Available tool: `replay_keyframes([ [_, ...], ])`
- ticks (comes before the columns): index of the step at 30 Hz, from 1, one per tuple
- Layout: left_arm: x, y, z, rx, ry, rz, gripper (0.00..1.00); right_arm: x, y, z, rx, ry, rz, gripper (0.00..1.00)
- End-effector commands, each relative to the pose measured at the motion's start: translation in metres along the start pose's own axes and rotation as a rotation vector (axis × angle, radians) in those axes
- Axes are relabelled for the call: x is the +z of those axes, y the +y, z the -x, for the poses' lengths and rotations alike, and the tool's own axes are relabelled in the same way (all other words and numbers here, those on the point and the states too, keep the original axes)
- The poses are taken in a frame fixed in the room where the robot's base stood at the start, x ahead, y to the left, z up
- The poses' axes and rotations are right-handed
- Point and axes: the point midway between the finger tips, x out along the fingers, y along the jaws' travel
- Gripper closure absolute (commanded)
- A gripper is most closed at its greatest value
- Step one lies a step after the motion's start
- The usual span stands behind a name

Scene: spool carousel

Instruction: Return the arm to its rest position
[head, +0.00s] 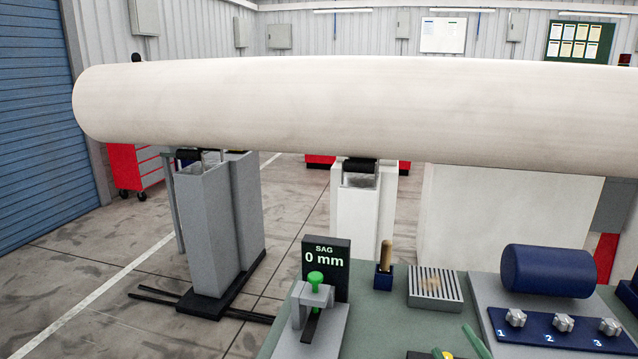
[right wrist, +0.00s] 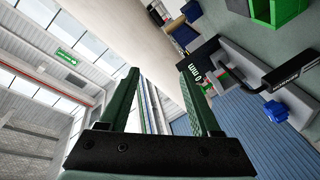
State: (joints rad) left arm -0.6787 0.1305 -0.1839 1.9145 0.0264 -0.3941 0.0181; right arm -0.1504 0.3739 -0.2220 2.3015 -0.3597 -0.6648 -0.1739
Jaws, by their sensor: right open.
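My right gripper (right wrist: 158,68) shows in the right wrist view, with its two green fingers spread apart and nothing between them. The SAG display also shows in that view (right wrist: 188,72), beside the right-hand finger. In the head view I cannot make out the right gripper clearly. My left gripper is in neither view.
A long pale roll (head: 330,105) spans the head view above grey stands (head: 205,225). The bench holds a SAG display (head: 325,258) reading 0 mm, a green-knobbed clamp (head: 314,294), a slatted tray (head: 435,298), a blue cylinder (head: 548,270) and a numbered knob panel (head: 540,340).

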Motion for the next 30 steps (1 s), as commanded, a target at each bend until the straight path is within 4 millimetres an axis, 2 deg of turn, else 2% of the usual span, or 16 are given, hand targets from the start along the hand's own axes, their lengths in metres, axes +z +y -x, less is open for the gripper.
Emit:
replay_keyframes([
  [1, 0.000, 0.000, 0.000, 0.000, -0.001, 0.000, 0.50, 0.027, -0.021, 0.014, -0.061, -0.123, -0.089, 0.36],
  [3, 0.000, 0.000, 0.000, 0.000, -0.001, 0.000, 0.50, 0.061, -0.048, 0.036, -0.144, -0.294, -0.201, 0.36],
  [7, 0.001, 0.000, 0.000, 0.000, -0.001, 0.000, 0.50, 0.103, -0.092, 0.084, -0.275, -0.552, -0.353, 0.36],
  [12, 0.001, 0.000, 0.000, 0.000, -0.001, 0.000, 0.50, 0.128, -0.130, 0.138, -0.397, -0.783, -0.472, 0.36],
  [21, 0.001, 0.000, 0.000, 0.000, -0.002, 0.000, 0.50, 0.143, -0.171, 0.225, -0.568, -1.098, -0.606, 0.36],
  [30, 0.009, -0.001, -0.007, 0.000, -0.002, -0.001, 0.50, 0.165, -0.209, 0.193, -0.539, -0.959, -0.635, 0.36],
])
